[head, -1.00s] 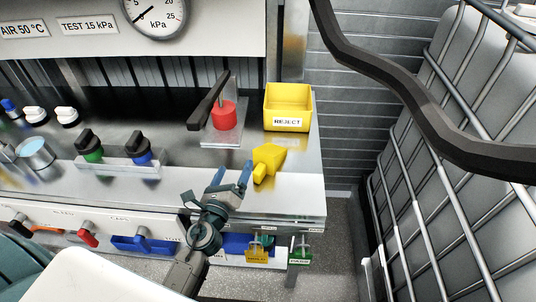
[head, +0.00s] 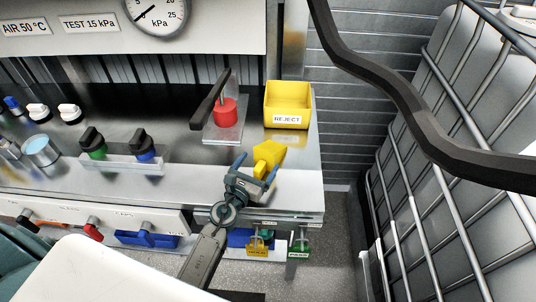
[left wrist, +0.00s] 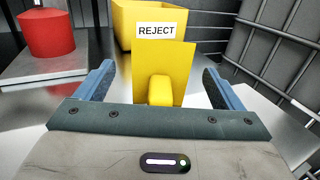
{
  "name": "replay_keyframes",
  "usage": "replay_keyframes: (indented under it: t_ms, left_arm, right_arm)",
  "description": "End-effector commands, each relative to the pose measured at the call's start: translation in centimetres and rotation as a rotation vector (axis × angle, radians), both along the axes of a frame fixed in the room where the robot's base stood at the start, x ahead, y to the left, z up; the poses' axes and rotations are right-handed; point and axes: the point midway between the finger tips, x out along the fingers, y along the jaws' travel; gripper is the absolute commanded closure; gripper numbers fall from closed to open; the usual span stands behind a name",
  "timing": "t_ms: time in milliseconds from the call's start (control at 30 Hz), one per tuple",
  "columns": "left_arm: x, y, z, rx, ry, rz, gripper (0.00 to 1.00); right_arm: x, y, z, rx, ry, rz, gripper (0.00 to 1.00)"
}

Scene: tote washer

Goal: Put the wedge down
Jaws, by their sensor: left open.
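The yellow wedge (head: 270,156) rests on the steel counter, in front of the reject bin. Its narrow block-like grip points toward my left gripper. My left gripper (head: 256,167) is open, with its blue fingers spread on either side of the grip end. In the left wrist view the wedge (left wrist: 179,68) stands between the open fingers, with visible gaps on both sides. I cannot see its underside. My right gripper is not in view.
The yellow REJECT bin (head: 288,104) stands behind the wedge. A red knob with a black lever (head: 225,112) is to the left. The counter's front edge runs just below the wedge. A caged white tank (head: 470,160) stands at the right.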

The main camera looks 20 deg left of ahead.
Motion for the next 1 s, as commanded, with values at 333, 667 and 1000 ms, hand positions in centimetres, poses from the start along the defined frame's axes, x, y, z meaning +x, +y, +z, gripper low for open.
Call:
replay_keyframes:
  t_ms: [333,667,1000]
  left_arm:
    - [3.1,-0.5,0.1,0.000,0.000,0.000,0.11]
    - [3.0,-0.5,0.1,0.000,0.000,0.000,0.48]
    - [3.0,-0.5,0.2,0.000,-0.002,0.000,0.73]
  right_arm:
    - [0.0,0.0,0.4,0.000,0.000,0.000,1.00]
    - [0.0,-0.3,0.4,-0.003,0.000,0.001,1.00]
    - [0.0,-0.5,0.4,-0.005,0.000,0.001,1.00]
